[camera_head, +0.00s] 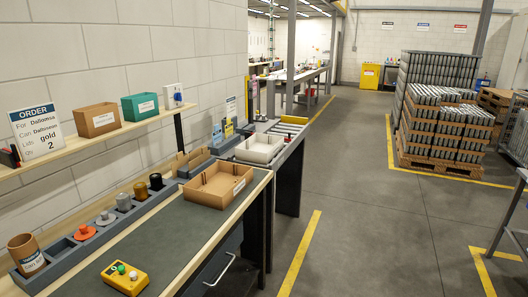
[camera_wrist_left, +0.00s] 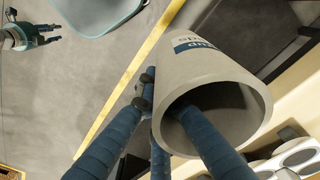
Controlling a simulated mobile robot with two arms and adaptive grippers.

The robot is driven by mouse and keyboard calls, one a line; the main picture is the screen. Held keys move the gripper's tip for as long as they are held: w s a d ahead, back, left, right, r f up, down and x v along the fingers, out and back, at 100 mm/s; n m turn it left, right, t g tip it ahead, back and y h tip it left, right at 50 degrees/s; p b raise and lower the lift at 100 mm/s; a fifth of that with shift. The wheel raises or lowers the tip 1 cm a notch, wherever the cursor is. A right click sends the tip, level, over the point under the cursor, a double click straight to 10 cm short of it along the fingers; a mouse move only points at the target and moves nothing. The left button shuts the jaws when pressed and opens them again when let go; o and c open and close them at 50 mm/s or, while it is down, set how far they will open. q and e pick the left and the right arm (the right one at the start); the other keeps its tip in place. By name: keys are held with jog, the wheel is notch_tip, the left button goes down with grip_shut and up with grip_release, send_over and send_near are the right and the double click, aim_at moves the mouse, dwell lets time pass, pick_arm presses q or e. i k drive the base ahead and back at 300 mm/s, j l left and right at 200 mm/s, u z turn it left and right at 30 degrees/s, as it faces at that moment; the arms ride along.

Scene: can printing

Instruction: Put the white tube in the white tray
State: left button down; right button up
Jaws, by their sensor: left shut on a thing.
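The white tube (camera_wrist_left: 222,68) fills the middle of the left wrist view, its open mouth toward the camera and a blue-and-white label on its side. My left gripper (camera_wrist_left: 165,102) is shut on its wall, with one blue finger inside the mouth and the others outside. My right gripper (camera_wrist_left: 48,35) is small at the upper left of that view, its fingers apart and empty. The white tray (camera_head: 259,148) stands on the bench behind the brown tray in the head view and looks empty. Neither gripper nor the held tube shows in the head view.
The brown tray (camera_head: 213,185) stands on the dark mat. A grey holder (camera_head: 68,251) with a brown tube (camera_head: 26,254) and several lids runs along the bench. A yellow button box (camera_head: 125,277) lies in front.

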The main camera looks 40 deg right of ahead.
aim_at(262, 150)
jog(key=i+l+z, duration=0.1)
jog(key=l, duration=0.3)
jog(key=i+l+z, duration=0.1)
jog(key=l, duration=0.3)
jog(key=i+l+z, duration=0.1)
jog(key=i+l, duration=0.2)
jog(key=i+l+z, duration=0.1)
jog(key=l, duration=0.35)
jog(key=i+l+z, duration=0.1)
jog(key=i+l, duration=0.2)
jog(key=l, duration=0.1)
